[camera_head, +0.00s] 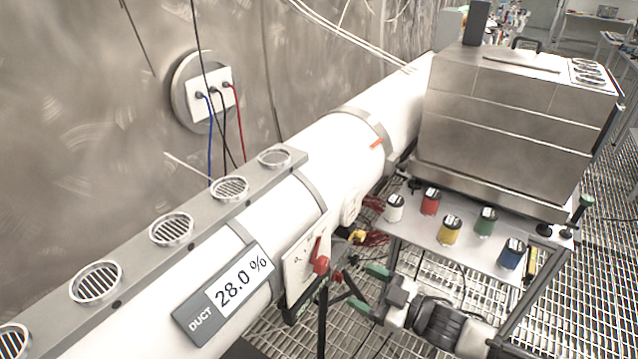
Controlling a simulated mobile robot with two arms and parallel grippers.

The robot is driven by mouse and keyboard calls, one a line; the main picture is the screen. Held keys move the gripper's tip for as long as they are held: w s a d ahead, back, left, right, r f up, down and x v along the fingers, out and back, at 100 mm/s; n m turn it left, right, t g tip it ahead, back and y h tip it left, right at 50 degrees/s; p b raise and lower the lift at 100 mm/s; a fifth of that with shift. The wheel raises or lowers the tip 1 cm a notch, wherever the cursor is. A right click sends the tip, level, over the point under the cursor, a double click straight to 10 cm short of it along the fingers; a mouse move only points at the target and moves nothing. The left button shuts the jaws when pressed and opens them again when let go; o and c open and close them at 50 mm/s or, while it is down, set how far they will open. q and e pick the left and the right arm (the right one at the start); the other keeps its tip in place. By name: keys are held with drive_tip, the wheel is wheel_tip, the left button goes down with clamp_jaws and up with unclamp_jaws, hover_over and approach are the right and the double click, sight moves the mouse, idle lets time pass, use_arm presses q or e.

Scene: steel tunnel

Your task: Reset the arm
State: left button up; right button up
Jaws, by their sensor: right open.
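My right gripper (367,287) is at the lower middle of the head view, reaching in from the lower right. Its two green-tipped fingers are spread apart and point left, with nothing between them. It is in front of the small table with the coloured cans and to the right of a panel with a red handle (320,256), apart from that handle in the picture. Part of my right arm shows behind the gripper. My left gripper is not in view.
A white duct (340,160) with a "28.0 %" display (226,296) runs diagonally along the wall. White, red, yellow, green and blue cans stand on a table (420,232) before a large steel box (500,120). Grating floor (600,290) lies open at right.

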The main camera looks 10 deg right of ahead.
drive_tip(key=d+f+m+h, duration=0.2)
drive_tip(key=d+f+h, duration=0.1)
drive_tip(key=f, duration=0.5)
drive_tip(key=d+f+m+h, duration=0.2)
drive_tip(key=d+f+h, duration=0.1)
drive_tip(key=f, duration=0.5)
drive_tip(key=s+d+f+m+g+h, duration=0.1)
drive_tip(key=s+d+f+m+h, duration=0.15)
drive_tip(key=f, duration=0.45)
drive_tip(key=s+d+f+m+g+h, duration=0.1)
drive_tip(key=s+f+g+h, duration=0.1)
drive_tip(key=s+f, duration=0.3)
drive_tip(key=s+f+m+g+h, duration=0.2)
drive_tip(key=s+f+g, duration=0.2)
drive_tip(key=s+f, duration=1.1)
drive_tip(key=s+a+f+g, duration=0.2)
drive_tip(key=s, duration=0.7)
drive_tip(key=s+a+f+g, duration=0.2)
drive_tip(key=s, duration=0.7)
drive_tip(key=shift+a+f+g, duration=0.2)
drive_tip(key=shift+a+g, duration=0.05)
drive_tip(key=shift+g, duration=0.15)
drive_tip(key=shift+w+m, duration=0.1)
drive_tip(key=shift+m, duration=0.15)
